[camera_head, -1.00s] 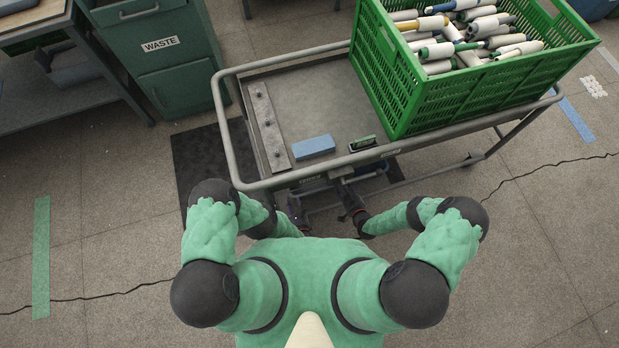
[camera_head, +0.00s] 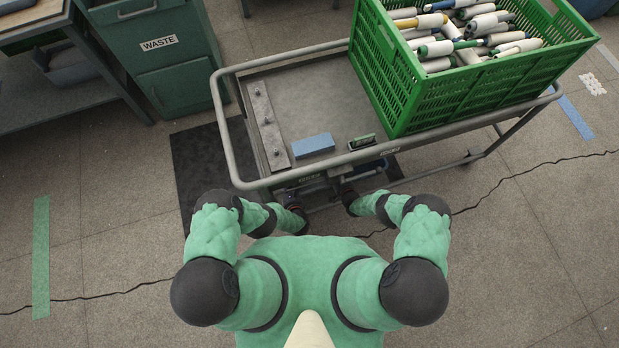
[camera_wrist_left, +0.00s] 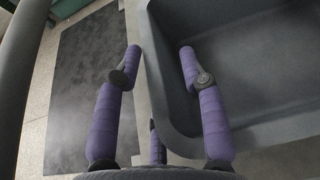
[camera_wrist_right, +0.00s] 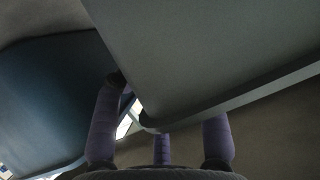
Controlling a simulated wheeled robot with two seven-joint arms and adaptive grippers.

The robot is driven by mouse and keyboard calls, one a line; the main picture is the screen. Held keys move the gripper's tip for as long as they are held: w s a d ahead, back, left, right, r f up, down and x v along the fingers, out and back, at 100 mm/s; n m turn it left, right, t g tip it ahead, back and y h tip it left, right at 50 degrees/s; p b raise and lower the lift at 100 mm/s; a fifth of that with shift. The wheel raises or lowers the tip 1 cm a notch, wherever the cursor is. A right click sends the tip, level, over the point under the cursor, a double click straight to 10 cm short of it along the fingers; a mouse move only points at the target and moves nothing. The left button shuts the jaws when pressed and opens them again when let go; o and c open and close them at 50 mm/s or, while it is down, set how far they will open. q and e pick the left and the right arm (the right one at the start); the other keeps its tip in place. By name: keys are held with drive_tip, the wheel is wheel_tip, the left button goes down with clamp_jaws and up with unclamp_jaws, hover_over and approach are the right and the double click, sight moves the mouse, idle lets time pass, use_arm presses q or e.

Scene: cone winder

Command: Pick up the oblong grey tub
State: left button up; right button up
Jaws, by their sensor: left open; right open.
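The grey tub (camera_wrist_left: 245,65) fills the right of the left wrist view, with its near corner and side wall in sight. My left gripper (camera_wrist_left: 160,55) is open, with the tub's wall between its fingers: one finger outside, one over the inside. I cannot tell whether they touch it. My right gripper (camera_wrist_right: 165,100) is open in the right wrist view, with a grey panel edge (camera_wrist_right: 210,60) across its fingers, partly hiding them. I cannot tell for certain whether this panel is part of the tub. In the head view the cart top hides the tub and both grippers.
The cart (camera_head: 320,90) stands in front of me, its tube rail around the top. A blue block (camera_head: 313,145) and a green crate (camera_head: 470,105) of yarn cones rest on it. A green waste cabinet (camera_head: 175,65) stands at the left.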

use_arm(q)
drive_tip(key=shift+w, duration=0.2)
use_arm(e)
drive_tip(key=shift+w+a, duration=0.1)
drive_tip(key=shift+w, duration=0.1)
use_arm(q)
clamp_jaws()
use_arm(e)
clamp_jaws()
